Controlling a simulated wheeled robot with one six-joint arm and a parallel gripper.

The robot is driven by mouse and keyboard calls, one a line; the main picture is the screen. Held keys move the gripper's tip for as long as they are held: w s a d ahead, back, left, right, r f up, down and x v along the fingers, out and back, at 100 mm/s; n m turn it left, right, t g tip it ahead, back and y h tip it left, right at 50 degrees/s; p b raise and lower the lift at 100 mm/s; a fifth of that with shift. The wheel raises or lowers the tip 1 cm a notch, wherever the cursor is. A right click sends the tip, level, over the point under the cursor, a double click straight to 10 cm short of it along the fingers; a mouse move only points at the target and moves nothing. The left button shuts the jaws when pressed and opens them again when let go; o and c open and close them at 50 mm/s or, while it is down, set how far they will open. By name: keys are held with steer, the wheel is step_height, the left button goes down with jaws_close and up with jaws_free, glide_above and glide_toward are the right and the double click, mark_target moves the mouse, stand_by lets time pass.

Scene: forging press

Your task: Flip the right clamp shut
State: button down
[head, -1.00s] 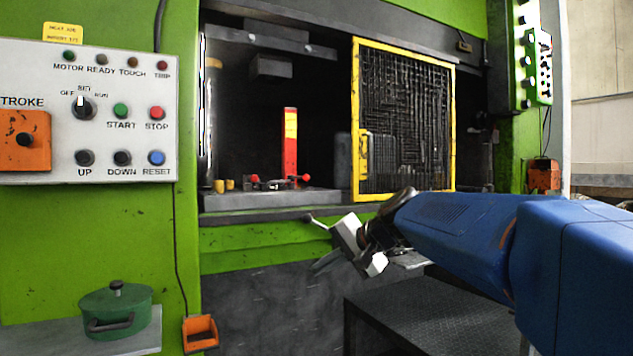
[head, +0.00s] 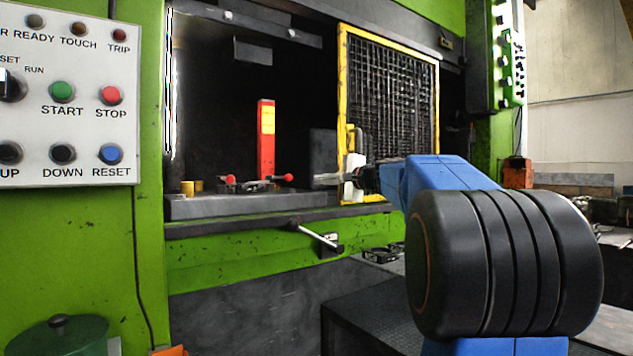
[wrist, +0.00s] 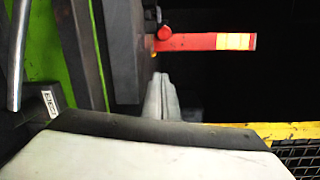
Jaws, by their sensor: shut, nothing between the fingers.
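The right clamp (head: 281,178) is on the press bed (head: 240,204), with its red knob on a short arm pointing right. The left clamp (head: 231,180) has a red tip and sits beside it. Both are small in the head view, and I cannot tell their exact lever angle. My gripper (head: 320,180) is shut and empty, just right of the right clamp's red knob and apart from it in the picture. In the wrist view my gripper (wrist: 160,92) points toward the red post (wrist: 205,41).
The red post (head: 266,140) stands behind the clamps. The yellow-framed mesh guard (head: 343,90) is close behind my wrist. A silver lever (head: 318,237) sticks out from the green front below the bed. A button panel (head: 70,150) is at left.

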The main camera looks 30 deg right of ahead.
mark_target(290, 179)
steer(key=w, duration=0.2)
steer(key=w+a, duration=0.1)
steer(key=w, duration=0.5)
steer(key=shift+a+f, duration=0.2)
steer(key=shift+f, duration=0.1)
steer(key=shift+s+a+r, duration=0.25)
steer(key=shift+s+a, duration=0.35)
steer(key=shift+a, duration=0.25)
steer(key=shift+s+a+r, duration=0.15)
steer(key=shift+s+a, duration=0.3)
steer(key=shift+a, duration=0.4)
steer(key=shift+s+a, duration=0.3)
steer(key=shift+a, duration=0.45)
steer(key=shift+s+a, duration=0.3)
steer(key=shift+a, duration=0.45)
